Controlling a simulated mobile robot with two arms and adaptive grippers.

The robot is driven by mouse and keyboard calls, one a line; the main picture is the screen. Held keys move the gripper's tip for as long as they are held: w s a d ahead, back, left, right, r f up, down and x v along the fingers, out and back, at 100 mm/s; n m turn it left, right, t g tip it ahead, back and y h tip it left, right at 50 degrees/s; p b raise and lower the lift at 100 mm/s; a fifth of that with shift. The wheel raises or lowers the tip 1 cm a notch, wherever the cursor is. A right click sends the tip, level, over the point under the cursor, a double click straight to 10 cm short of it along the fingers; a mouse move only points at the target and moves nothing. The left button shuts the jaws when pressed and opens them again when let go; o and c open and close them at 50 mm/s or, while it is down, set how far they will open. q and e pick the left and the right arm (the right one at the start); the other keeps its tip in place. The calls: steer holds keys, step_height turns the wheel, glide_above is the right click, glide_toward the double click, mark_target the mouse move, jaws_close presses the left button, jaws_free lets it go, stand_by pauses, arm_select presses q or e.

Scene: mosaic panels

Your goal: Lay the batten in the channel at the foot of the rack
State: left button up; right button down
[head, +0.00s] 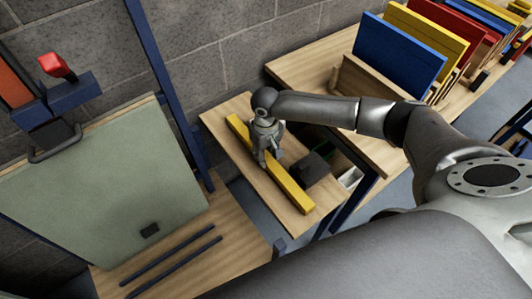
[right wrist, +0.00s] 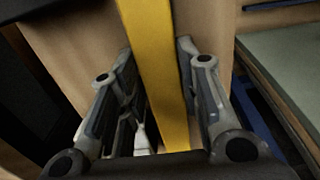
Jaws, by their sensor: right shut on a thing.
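The batten (head: 292,190) is a long yellow bar lying on a small wooden table in the head view. My right gripper (head: 266,158) is over its middle, shut on it. In the right wrist view the batten (right wrist: 152,50) runs between the two fingers (right wrist: 158,75). The rack at left holds a grey-green panel (head: 110,180). At its foot two dark parallel rails (head: 172,260) lie on a wooden shelf (head: 236,262), with a bare strip between them that appears to be the channel. My left gripper is not in view.
A dark block (head: 311,168) sits beside the batten on the small table (head: 225,125). A blue upright (head: 170,90) stands between rack and table. A blue part with a red handle (head: 57,66) is at the panel's top. Coloured panels (head: 398,55) stand on the right bench.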

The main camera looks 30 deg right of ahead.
steer(key=c, duration=1.1)
jaws_free()
steer(key=shift+f, duration=0.1)
steer(key=shift+o, duration=0.2)
steer(key=shift+o, duration=0.5)
step_height(320, 180, up, 12)
glide_above(266, 156)
steer(key=f, duration=0.8)
steer(key=shift+w+a, duration=0.15)
steer(key=shift+a, duration=0.2)
steer(key=f, duration=0.4)
steer(key=shift+s+d+f, duration=0.3)
steer(key=shift+f, duration=0.6)
